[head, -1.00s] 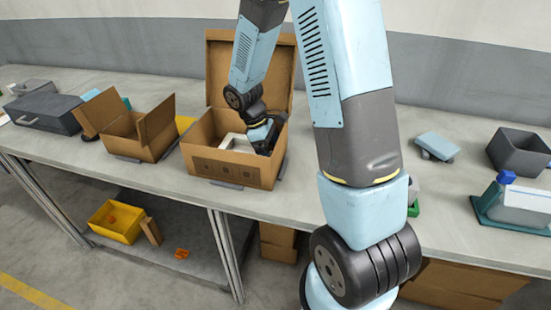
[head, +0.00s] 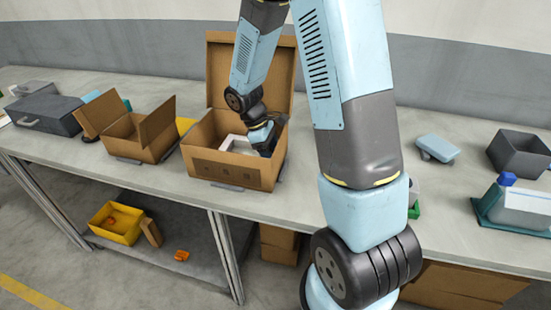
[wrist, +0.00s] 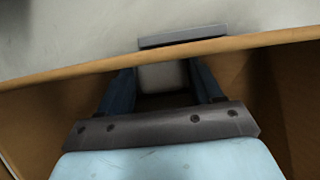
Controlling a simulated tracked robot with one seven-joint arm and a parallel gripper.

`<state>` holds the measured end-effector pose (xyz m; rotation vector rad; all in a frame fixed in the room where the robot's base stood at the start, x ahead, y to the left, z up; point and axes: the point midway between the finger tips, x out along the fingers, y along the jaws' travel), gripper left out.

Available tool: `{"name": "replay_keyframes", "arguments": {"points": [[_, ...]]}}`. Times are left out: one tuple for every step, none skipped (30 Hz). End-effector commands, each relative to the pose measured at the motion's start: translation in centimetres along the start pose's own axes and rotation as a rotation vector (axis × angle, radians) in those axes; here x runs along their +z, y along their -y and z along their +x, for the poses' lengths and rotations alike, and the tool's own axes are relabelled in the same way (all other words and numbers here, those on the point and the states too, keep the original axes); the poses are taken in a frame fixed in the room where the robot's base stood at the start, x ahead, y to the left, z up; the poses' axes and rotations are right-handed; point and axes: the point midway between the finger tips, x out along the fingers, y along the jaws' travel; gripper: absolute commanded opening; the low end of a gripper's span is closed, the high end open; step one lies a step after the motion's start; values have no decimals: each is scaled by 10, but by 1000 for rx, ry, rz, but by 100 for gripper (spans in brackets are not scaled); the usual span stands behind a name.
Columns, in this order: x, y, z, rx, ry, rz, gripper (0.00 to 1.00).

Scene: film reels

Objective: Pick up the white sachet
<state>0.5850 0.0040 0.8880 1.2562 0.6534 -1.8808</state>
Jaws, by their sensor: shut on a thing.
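My gripper (wrist: 164,88) reaches down inside the open cardboard box in the middle of the bench, close to its front wall in the wrist view. Its two dark fingers are shut on a pale, whitish thing (wrist: 164,76), which looks like the white sachet; only part of it shows. In the head view, my gripper (head: 264,140) is at the right inside of the box, and a white thing (head: 236,144) shows just left of it. I cannot tell whether these are the same thing. The box floor is mostly hidden.
The cardboard box (head: 228,172) has a raised lid behind and walls close around my gripper. A smaller open carton (head: 135,146) and a grey case (head: 43,108) stand left. A grey bin (head: 520,153) stands right.

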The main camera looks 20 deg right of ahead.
Motion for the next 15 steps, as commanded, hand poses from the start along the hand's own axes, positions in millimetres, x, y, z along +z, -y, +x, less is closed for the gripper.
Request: {"name": "replay_keyframes", "arguments": {"points": [[0,0,0,-1,0,-1,36],[0,0,-1,-1,0,-1,36],[1,0,-2,0,0,0,36],[1,0,-4,0,-1,0,36],[2,0,-6,1,-1,0,36],[4,0,-11,2,-2,0,36],[5,0,-14,2,-2,0,36],[7,0,-18,2,-2,0,36],[10,0,-24,3,-3,0,36],[12,0,-29,3,-3,1,36],[14,0,-35,3,-3,2,36],[16,-1,-41,3,-4,1,36],[19,0,-47,3,-3,2,36],[21,-1,-52,4,-4,2,36],[24,-1,-58,3,-2,2,36]]}}
